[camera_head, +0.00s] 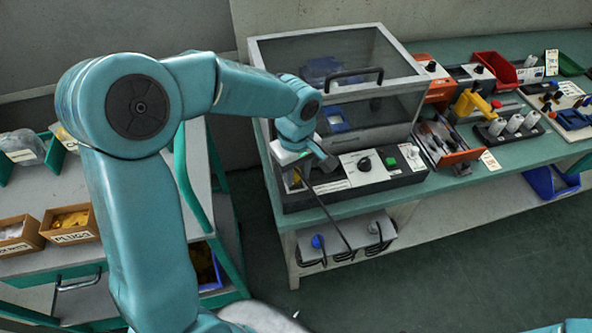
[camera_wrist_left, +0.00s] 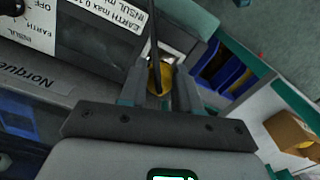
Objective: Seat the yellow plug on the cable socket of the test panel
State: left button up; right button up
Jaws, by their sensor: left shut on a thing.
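My left gripper (camera_head: 303,172) is at the front left corner of the test panel (camera_head: 342,176), a dark unit with a knob and a green button. The left wrist view shows the yellow plug (camera_wrist_left: 154,79) between its two fingers, which are shut on it. A dark cable (camera_wrist_left: 153,35) runs from the plug; in the head view it hangs from the gripper toward the lower shelf. A pale square frame lies just beyond the plug in the wrist view; I cannot tell whether it is the cable socket or whether the plug touches it. My right gripper is not in view.
A clear hood with a black handle (camera_head: 354,75) stands behind the panel. An orange tray of tools (camera_head: 446,150) and a yellow-handled tool are at its right. Under the bench is a white box with hanging cables (camera_head: 347,244). A box labelled PLUGS (camera_head: 70,237) is on the left rack.

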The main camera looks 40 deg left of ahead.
pick_arm(q)
jog(key=shift+f+b, duration=0.9)
jog(key=shift+b, duration=0.15)
dwell(1.5)
jog(key=o, duration=1.1)
jog(key=shift+o, duration=0.2)
jog(key=shift+f, duration=0.1)
jog(key=shift+s, duration=0.1)
